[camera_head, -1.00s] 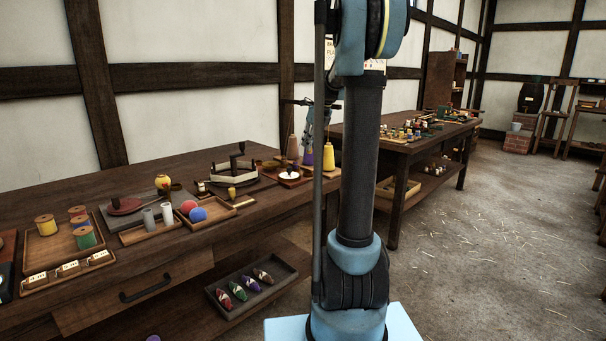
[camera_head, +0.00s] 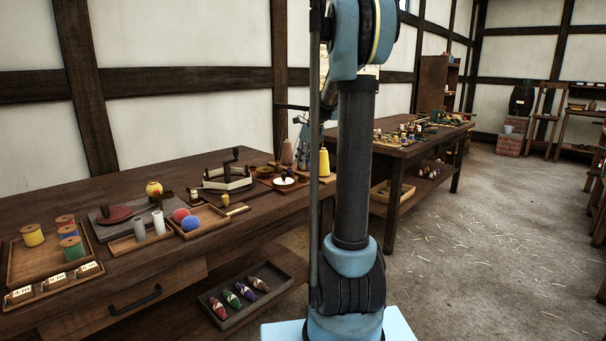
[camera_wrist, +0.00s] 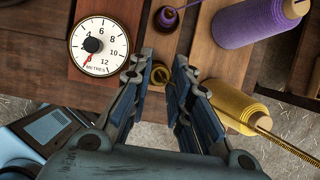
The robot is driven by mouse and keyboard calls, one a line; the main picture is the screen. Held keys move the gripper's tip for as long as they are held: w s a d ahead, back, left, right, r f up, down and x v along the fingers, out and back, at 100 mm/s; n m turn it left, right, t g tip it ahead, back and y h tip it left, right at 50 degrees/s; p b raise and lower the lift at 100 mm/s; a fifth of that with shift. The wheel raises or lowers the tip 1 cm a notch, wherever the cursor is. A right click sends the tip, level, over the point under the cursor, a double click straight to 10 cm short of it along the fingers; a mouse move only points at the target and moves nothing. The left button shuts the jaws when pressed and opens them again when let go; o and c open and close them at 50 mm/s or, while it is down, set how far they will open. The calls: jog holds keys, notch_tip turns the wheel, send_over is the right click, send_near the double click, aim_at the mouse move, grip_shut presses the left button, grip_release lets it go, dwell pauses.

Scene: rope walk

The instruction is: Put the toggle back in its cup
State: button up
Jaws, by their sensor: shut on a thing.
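My gripper (camera_wrist: 163,70) reaches over the edge of a wooden bench (camera_wrist: 45,45) in the wrist view. In the head view the gripper (camera_head: 303,150) is small and partly hidden by my arm, above the far end of the near bench.
A white metres dial (camera_wrist: 98,46) lies left of the fingers. A purple cone (camera_wrist: 255,22) and a yellow cone (camera_wrist: 225,104) lie to the right in the wrist view. A small purple-topped piece (camera_wrist: 168,16) is above. Spools, trays and a crank device (camera_head: 228,175) crowd the near bench.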

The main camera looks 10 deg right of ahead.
aim_at(304, 169)
jog(key=shift+f, duration=2.45)
jog(key=o, duration=0.8)
jog(key=shift+o, duration=0.2)
